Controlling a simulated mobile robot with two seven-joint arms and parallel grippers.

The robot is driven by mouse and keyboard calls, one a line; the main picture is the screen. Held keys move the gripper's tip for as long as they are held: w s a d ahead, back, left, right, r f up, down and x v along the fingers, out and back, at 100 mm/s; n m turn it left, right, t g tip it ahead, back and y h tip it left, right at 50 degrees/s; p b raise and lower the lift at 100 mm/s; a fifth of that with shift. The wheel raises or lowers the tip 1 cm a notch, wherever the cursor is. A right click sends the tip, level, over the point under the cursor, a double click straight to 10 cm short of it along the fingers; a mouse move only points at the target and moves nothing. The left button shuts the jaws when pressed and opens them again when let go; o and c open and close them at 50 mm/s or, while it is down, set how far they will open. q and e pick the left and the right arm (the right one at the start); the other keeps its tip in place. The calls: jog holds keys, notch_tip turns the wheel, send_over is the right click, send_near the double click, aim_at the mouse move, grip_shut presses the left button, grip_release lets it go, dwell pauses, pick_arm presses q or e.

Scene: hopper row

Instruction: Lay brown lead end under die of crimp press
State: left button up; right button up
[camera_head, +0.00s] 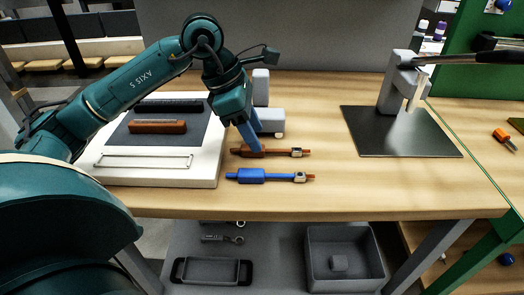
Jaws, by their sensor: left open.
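The brown lead (285,152) lies on the wooden table near the middle, with a pale metal piece near its right end. My left gripper (254,147) points down over the left part of this lead, and its blue fingers hide some of it. The gripper is open; I cannot tell whether its fingers touch the lead. The crimp press (392,88) stands to the right at the back of a dark base plate (408,146). Its long dark handle (478,58) reaches out to the right. The die area is small and hard to make out. My right gripper is out of view.
A blue lead (251,175) lies just in front of the brown one. A white board (205,173) with a dark panel, a brown bar (157,127) and a black bar is at left. A grey device (270,121) stands behind the gripper. The table between the leads and press is clear.

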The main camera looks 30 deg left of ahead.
aim_at(270, 151)
pick_arm(q)
jog(key=x, duration=0.3)
jog(key=shift+w+f, duration=0.1)
jog(key=shift+f, duration=0.1)
grip_shut()
dwell(0.3)
